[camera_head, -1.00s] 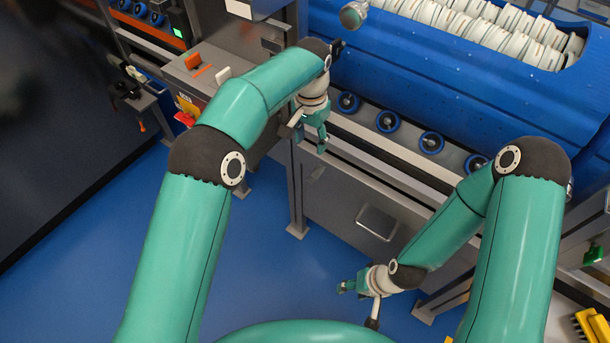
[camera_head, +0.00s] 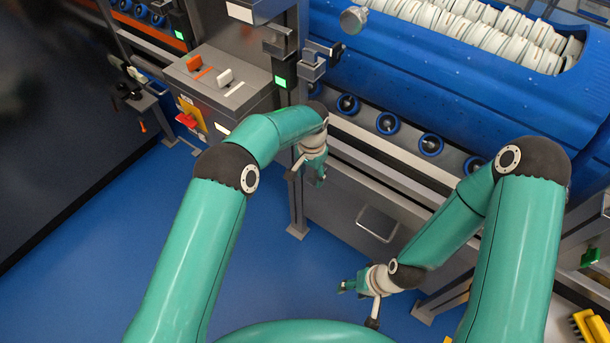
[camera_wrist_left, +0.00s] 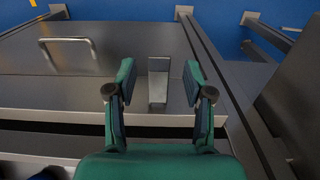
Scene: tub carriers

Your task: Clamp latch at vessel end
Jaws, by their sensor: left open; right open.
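The blue vessel (camera_head: 420,70) lies at the upper right in the head view, its open top showing rows of white discs. At its left end, a grey metal bracket (camera_head: 312,68) with dark parts looks like the latch; I cannot tell whether it is clamped. My left gripper (camera_head: 319,180) is open and empty, below that bracket, in front of the steel frame. In the left wrist view, its fingers (camera_wrist_left: 160,78) are spread, with a small metal block (camera_wrist_left: 158,80) seen between them, apart from both. My right gripper (camera_head: 347,287) is open and empty, low over the floor.
Blue rollers (camera_head: 388,123) line the vessel's underside. A steel cabinet with a handle (camera_head: 377,223) is below. The blue floor (camera_head: 270,265) between my arms is clear.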

